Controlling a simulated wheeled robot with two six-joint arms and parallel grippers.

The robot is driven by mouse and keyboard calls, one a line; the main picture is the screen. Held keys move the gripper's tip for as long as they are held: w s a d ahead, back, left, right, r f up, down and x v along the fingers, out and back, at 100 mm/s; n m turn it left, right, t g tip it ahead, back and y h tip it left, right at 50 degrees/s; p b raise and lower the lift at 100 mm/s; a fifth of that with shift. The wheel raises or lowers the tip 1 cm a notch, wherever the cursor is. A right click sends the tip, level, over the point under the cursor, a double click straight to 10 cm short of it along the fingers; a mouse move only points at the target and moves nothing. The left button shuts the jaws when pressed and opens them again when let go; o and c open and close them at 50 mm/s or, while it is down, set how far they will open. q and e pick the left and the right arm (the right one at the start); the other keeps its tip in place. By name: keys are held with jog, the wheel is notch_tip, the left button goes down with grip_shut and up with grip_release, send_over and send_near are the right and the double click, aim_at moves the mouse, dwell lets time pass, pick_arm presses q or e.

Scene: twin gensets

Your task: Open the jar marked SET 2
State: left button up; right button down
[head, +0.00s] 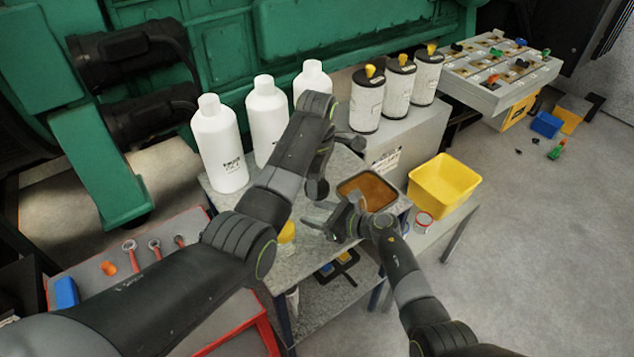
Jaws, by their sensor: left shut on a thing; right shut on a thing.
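My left gripper (335,165) is over the grey bench, its jaws partly hidden by the wrist. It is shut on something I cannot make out. My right gripper (328,216) is lower, just in front of it and close to it, over the bench near the brown tray. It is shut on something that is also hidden. A small yellow-topped container (287,233) stands at the bench's front, partly behind my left arm. A small red-and-white jar (423,222) stands right of the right gripper, apart from it. I cannot read SET 2 on either.
Several white bottles (219,145) stand at the back of the bench (290,270). A brown tray (399,192) and a yellow bin (445,186) are at right. Canisters (398,92) stand on a grey box. A red-edged cart (195,285) holds wrenches.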

jog(key=c, duration=0.6)
grip_release()
jog(key=shift+o, duration=0.2)
